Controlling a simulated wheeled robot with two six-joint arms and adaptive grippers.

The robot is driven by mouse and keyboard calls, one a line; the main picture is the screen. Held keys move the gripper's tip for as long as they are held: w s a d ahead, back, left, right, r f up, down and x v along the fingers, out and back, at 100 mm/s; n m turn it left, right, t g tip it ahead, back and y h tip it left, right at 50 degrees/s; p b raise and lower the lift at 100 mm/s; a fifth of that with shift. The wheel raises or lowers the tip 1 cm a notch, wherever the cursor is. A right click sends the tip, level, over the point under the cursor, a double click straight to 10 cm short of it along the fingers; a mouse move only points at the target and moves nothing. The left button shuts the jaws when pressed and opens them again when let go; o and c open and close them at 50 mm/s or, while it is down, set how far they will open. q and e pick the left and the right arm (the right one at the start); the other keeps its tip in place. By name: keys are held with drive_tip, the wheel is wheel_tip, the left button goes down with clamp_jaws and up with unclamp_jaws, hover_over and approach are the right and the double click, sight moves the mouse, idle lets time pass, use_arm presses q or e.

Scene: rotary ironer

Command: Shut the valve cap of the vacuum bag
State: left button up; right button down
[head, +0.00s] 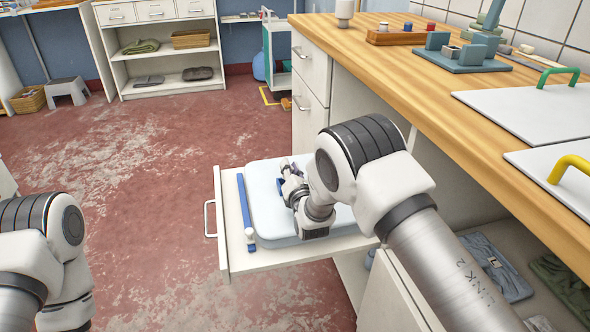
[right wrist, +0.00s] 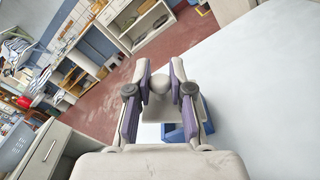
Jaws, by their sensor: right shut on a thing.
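The vacuum bag (head: 262,212) is a pale, puffy slab lying in the pulled-out drawer. It fills the right side of the right wrist view (right wrist: 262,85). My right gripper (head: 286,166) is over the bag's far part. In the right wrist view its two purple-padded fingers (right wrist: 162,66) are closed around a pale rounded knob, which looks like the valve cap (right wrist: 160,84). A blue part (right wrist: 176,132), seemingly of the valve, shows below the fingers. The arm hides much of the bag and valve in the head view. My left gripper is out of view.
A blue bar (head: 246,212) lies along the left of the drawer (head: 229,243). The wooden counter (head: 440,95) rises at right, with grey boards on it. Folded cloths lie on a shelf below. Red floor (head: 130,190) is open at left.

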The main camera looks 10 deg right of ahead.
drive_tip(key=n, duration=0.1)
drive_tip(key=a+f+n+b, duration=0.1)
drive_tip(key=shift+n, duration=0.4)
drive_tip(key=shift+a+f+n+b, duration=0.15)
drive_tip(key=shift+a+n+b, duration=0.05)
drive_tip(key=shift+n+b, duration=0.55)
drive_tip(key=shift+a+f+n+b, duration=0.15)
drive_tip(key=shift+a+n+b, duration=0.05)
drive_tip(key=shift+n+b, duration=0.5)
drive_tip(key=c, duration=1)
unclamp_jaws()
drive_tip(key=shift+c, duration=0.2)
drive_tip(key=s, duration=0.7)
drive_tip(key=shift+s+d, duration=0.1)
drive_tip(key=shift+s, duration=0.15)
